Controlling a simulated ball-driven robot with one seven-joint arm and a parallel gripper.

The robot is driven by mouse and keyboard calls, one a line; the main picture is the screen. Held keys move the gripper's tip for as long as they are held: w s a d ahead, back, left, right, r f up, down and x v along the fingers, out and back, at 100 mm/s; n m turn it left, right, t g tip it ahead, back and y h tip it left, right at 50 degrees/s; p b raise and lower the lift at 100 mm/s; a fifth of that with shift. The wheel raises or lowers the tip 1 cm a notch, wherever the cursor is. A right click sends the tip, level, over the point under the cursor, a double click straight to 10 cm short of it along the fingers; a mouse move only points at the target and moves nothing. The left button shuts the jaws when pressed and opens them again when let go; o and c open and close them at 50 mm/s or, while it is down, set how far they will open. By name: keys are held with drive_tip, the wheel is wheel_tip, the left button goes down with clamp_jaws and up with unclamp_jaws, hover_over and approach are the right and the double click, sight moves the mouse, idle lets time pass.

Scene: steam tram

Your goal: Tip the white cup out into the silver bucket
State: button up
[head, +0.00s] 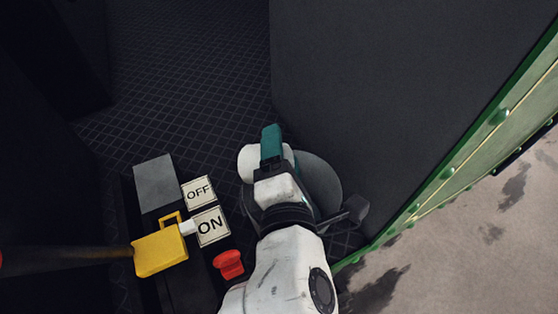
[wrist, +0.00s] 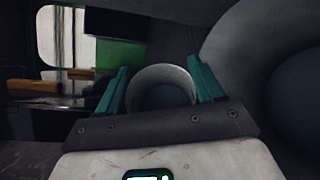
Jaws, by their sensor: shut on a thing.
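The white cup (head: 248,163) is held in my gripper (head: 271,140), whose teal fingers press on its sides. In the wrist view the cup (wrist: 160,71) sits between both fingers, its round rim and dark inside showing. I cannot tell its exact tilt or what it contains. The silver bucket (head: 321,184) is a grey round shape just right of my gripper in the head view, partly hidden by my arm. In the wrist view the bucket (wrist: 236,38) is large at the right, beside the cup, with a dark interior.
At the left are a grey block (head: 154,181), an OFF sign (head: 198,192), an ON sign (head: 210,226), a yellow box-shaped handle (head: 160,251) and a red knob (head: 229,264). A dark wall (head: 400,90) and green riveted edge (head: 440,185) bound the right. Dark patterned floor (head: 190,80) lies open beyond.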

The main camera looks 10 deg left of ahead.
drive_tip(key=shift+s+d+m+t+y+b, duration=0.15)
drive_tip(key=shift+d+m+t+b, duration=0.25)
drive_tip(key=shift+m+b, duration=1)
drive_tip(key=shift+d+m+t+y+b, duration=0.35)
drive_tip(key=shift+m+b, duration=0.45)
drive_tip(key=shift+b, duration=1.15)
drive_tip(key=shift+d+r+m+t+b, duration=0.2)
drive_tip(key=shift+r+m+t+b, duration=0.15)
drive_tip(key=shift+m+b, duration=0.6)
drive_tip(key=shift+r, duration=0.1)
idle(0.7)
wheel_tip(320, 180, up, 5)
drive_tip(key=n+g+p, duration=0.1)
drive_tip(key=n+p, duration=0.3)
drive_tip(key=p, duration=0.1)
drive_tip(key=shift+a+r+h+p, duration=0.1)
drive_tip(key=shift+r+h+p, duration=0.05)
drive_tip(key=shift+h+p, duration=0.25)
drive_tip(key=shift+a+r+n+g+p, duration=0.15)
drive_tip(key=shift+r+n+g+p, duration=0.65)
drive_tip(key=shift+n+p, duration=0.4)
drive_tip(key=w+a+r+n+g+h+p, duration=0.1)
drive_tip(key=a+r+n+g+h+p, duration=0.1)
drive_tip(key=a+r+n+h+p, duration=0.3)
drive_tip(key=shift+r+n+g+p, duration=0.3)
drive_tip(key=shift+r+n+p, duration=1.95)
drive_tip(key=shift+p, duration=2.15)
